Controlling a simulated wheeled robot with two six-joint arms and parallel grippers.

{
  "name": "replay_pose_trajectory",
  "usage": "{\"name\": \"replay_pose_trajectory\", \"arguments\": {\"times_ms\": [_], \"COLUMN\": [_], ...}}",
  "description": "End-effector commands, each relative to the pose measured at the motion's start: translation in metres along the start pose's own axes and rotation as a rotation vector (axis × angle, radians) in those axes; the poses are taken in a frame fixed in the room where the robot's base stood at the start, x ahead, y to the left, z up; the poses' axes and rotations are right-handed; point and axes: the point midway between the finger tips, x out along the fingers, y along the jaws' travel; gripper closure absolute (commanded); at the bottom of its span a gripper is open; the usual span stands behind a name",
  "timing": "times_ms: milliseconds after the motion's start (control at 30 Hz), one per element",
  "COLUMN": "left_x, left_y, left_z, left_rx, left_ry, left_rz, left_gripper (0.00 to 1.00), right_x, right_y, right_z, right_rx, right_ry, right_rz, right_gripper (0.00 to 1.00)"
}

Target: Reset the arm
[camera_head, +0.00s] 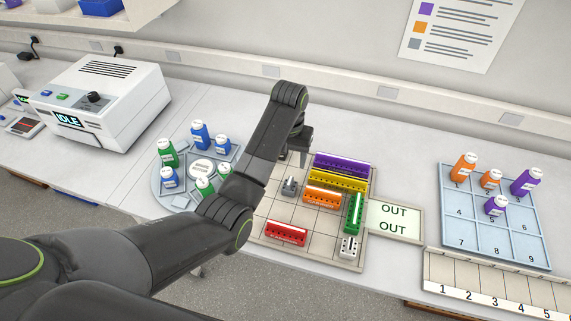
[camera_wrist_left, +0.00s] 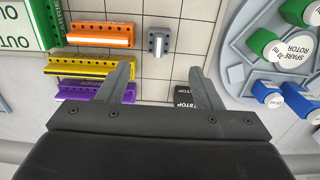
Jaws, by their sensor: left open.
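My left arm (camera_head: 265,155) comes in from the left in the head view and bends down over the back of the tiled board (camera_head: 282,231). My left gripper (camera_head: 294,157) hangs at the board's back left edge, partly hidden by my arm. In the left wrist view the gripper's fingers (camera_wrist_left: 163,82) are spread with nothing between them. A black block (camera_wrist_left: 185,100) marked STOP lies near one finger, partly covered by it. Purple (camera_wrist_left: 92,92), yellow (camera_wrist_left: 90,68) and orange (camera_wrist_left: 100,34) racks lie on the other side. My right gripper is not in view.
A round rotor tray (camera_head: 156,185) with green and blue bottles stands left of the board. Right are an OUT sign (camera_head: 393,221), a blue numbered tray (camera_head: 479,238) with several bottles and a numbered strip (camera_head: 480,284). A white IDLE machine (camera_head: 103,103) stands back left. Counter behind the board is clear.

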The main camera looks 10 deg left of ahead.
Motion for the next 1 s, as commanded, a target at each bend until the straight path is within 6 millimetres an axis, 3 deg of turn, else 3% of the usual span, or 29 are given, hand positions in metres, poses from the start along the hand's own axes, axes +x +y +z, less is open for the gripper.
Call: {"name": "replay_pose_trajectory", "arguments": {"times_ms": [433, 567, 767, 1000], "left_x": [0.001, 0.013, 0.056, 0.092], "left_y": [-0.001, -0.009, -0.045, -0.093], "left_z": [0.001, 0.010, 0.058, 0.143], "left_rx": [-0.001, -0.012, -0.059, -0.110], "left_ry": [0.000, 0.008, 0.058, 0.140], "left_rz": [0.000, 0.005, 0.014, -0.008], "left_gripper": [0.41, 0.41, 0.41, 0.41], "right_x": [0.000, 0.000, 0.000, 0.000], "right_y": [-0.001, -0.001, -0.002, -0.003], "right_z": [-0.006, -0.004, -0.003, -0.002], "right_rx": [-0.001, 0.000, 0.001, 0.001], "right_ry": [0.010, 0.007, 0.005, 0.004], "right_rz": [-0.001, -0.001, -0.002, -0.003], "right_gripper": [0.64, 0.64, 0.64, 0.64]}}
